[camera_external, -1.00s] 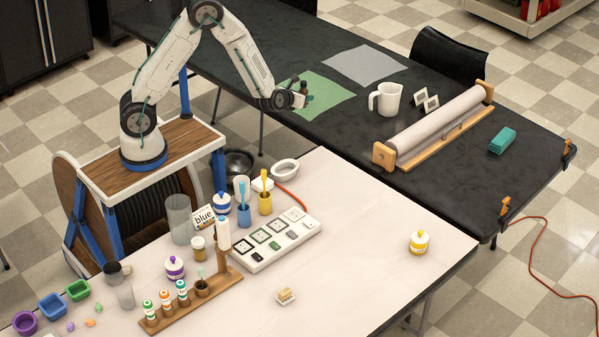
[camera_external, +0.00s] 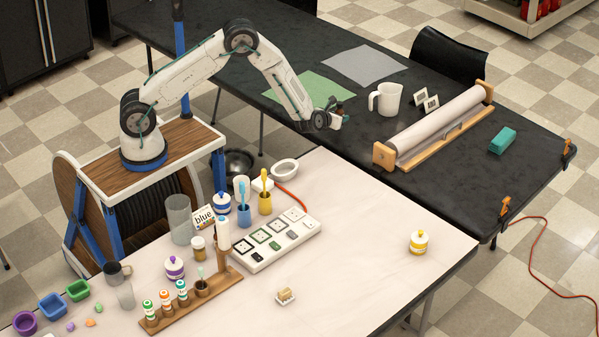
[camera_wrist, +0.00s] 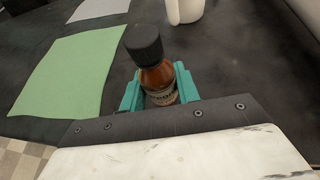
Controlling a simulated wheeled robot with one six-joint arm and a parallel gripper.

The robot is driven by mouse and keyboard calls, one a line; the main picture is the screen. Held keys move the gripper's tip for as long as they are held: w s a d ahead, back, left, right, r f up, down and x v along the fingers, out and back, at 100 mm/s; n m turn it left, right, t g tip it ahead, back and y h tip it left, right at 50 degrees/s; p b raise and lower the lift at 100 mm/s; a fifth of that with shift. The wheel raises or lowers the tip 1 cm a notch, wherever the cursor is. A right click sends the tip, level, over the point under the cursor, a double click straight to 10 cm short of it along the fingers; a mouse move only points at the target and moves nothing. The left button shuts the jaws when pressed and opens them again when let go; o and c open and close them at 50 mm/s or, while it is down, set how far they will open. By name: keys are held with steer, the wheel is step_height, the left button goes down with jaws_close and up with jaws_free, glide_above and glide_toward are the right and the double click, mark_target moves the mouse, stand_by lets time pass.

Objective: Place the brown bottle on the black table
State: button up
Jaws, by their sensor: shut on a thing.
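The brown bottle (camera_wrist: 158,78) has a black cap and a pale label. It stands between the teal fingers of my gripper (camera_wrist: 160,90) in the wrist view, and the fingers are shut on it. In the external view my gripper (camera_external: 336,117) is over the near edge of the black table (camera_external: 440,200), left of the white pitcher.
A green sheet (camera_external: 310,88) and a grey sheet (camera_external: 364,66) lie on the black table. The table's front right is clear.

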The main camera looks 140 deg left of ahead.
mark_target(345, 132)
steer(key=shift+w+a+f, duration=0.2)
steer(key=shift+w+a, duration=0.65)
steer(key=shift+a, duration=0.2)
steer(key=shift+f, duration=1.65)
steer(key=shift+f, duration=0.1)
steer(key=o, duration=1)
steer(key=v, duration=1.2)
steer(key=shift+s, duration=0.1)
